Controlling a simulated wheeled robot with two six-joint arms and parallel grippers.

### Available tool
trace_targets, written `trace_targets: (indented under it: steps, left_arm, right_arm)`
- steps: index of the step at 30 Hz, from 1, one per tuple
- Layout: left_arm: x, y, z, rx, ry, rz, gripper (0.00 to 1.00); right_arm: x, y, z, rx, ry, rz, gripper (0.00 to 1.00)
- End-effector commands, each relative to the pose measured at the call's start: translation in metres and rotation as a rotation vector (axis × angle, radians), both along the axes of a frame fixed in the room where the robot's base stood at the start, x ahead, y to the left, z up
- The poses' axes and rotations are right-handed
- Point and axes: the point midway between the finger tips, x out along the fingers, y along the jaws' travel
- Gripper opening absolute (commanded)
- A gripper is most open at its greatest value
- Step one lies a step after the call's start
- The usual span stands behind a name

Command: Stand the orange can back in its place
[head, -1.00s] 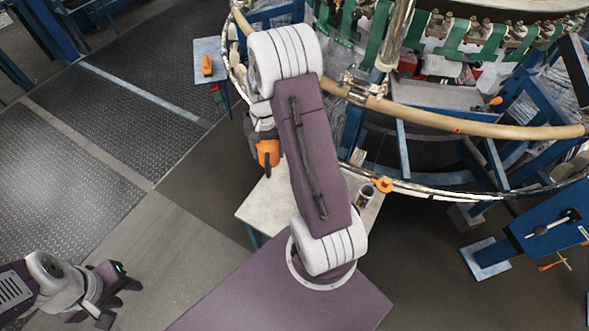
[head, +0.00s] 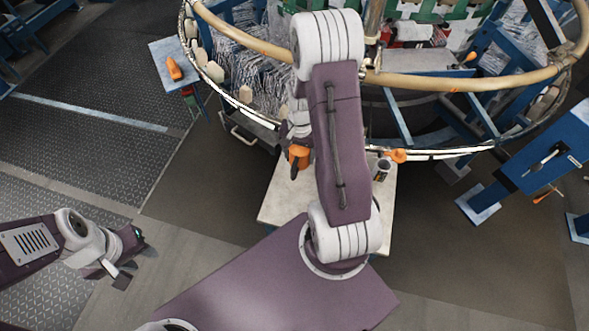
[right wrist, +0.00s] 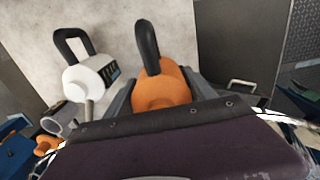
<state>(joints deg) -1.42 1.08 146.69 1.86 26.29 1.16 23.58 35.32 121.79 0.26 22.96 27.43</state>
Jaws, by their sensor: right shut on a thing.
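The orange can (right wrist: 165,88) with a black loop handle is between the fingers of my right gripper (right wrist: 163,95), which is shut on it. In the head view the can (head: 299,153) shows at the left side of my right arm, over the back left part of a pale table (head: 273,207). I cannot tell whether its bottom touches the table. My left gripper (head: 134,262) is open and empty at the lower left, over the floor, far from the can.
A white can (right wrist: 92,76) with a black handle is left of the orange can in the right wrist view. A dark-and-light cup (head: 384,168) and a small orange item (head: 397,155) are at the table's right. The loom ring (head: 440,82) curves close behind. A blue side table (head: 168,52) holds an orange object.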

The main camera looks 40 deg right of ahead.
Motion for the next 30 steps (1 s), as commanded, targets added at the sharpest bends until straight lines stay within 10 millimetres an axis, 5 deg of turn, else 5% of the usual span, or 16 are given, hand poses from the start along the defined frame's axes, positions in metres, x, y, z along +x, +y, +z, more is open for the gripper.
trace_targets:
  steps: [5, 9, 16, 27, 28, 30]
  left_arm:
    - [0.000, 0.000, -0.002, 0.000, 0.000, 0.000, 0.36]
    - [0.000, 0.000, -0.002, 0.000, 0.000, 0.000, 0.36]
    - [0.000, 0.000, -0.008, 0.000, 0.000, 0.000, 0.36]
    - [0.000, 0.000, -0.011, 0.000, 0.000, 0.000, 0.36]
    - [0.000, 0.000, -0.011, 0.000, 0.000, 0.000, 0.36]
    - [0.000, 0.000, -0.010, 0.000, 0.000, 0.000, 0.36]
  right_arm:
    - [-0.006, 0.023, -0.014, 0.000, 0.001, 0.000, 0.00]
    - [-0.006, 0.024, -0.018, -0.001, -0.001, -0.002, 0.00]
    - [-0.007, 0.024, -0.054, 0.000, 0.001, -0.002, 0.00]
    - [-0.006, 0.024, -0.059, -0.001, -0.001, -0.001, 0.00]
    - [-0.006, 0.024, -0.059, -0.001, -0.001, -0.001, 0.66]
    - [-0.006, 0.024, -0.058, -0.001, -0.001, -0.001, 0.85]
